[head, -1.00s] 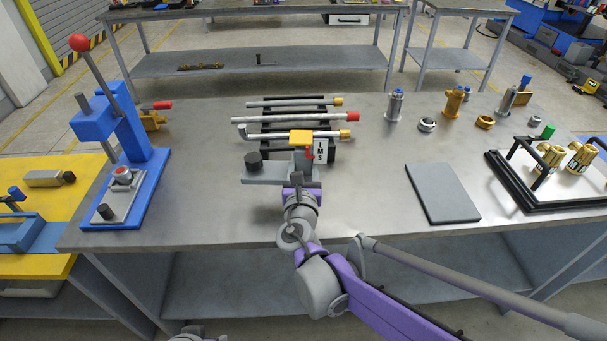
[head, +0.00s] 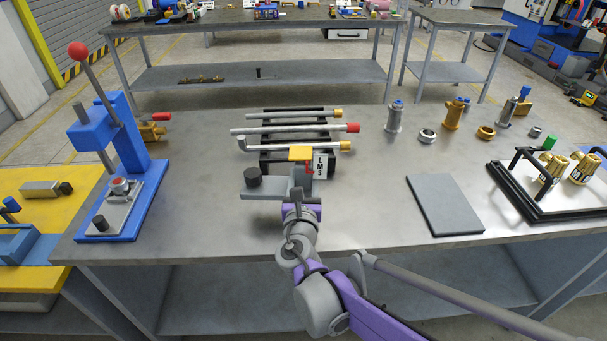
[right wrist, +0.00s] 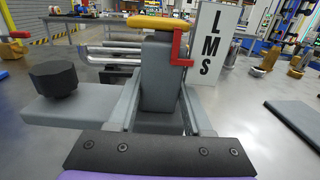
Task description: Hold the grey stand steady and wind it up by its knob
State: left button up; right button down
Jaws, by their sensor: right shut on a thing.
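The grey stand (head: 268,192) sits near the middle of the steel bench, in front of a rack of rods. Its black knob (head: 252,176) stands up from the left end of its base, and the knob also shows at the left in the right wrist view (right wrist: 54,78). The stand has a yellow top (head: 300,153), a red pointer (right wrist: 179,50) and a white scale plate marked LMS (head: 320,166). My right gripper (head: 300,192) comes from the front and is shut on the stand's grey upright (right wrist: 160,80), one finger on each side. Nothing grips the knob. My left gripper is out of view.
Behind the stand lies a black rack (head: 265,160) with several rods. A blue press (head: 130,165) stands left, a grey plate (head: 444,203) lies right, and a framed tray (head: 530,207) sits far right. Bench left of the knob is clear.

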jog(key=shift+f+b, duration=1.5)
jog(key=shift+f, duration=1.15)
jog(key=shift+f, duration=0.25)
jog(key=shift+f+b, duration=0.35)
jog(key=shift+b, duration=0.05)
jog(key=shift+f, duration=0.15)
jog(key=c, duration=0.9)
grip_release()
jog(key=c, duration=0.7)
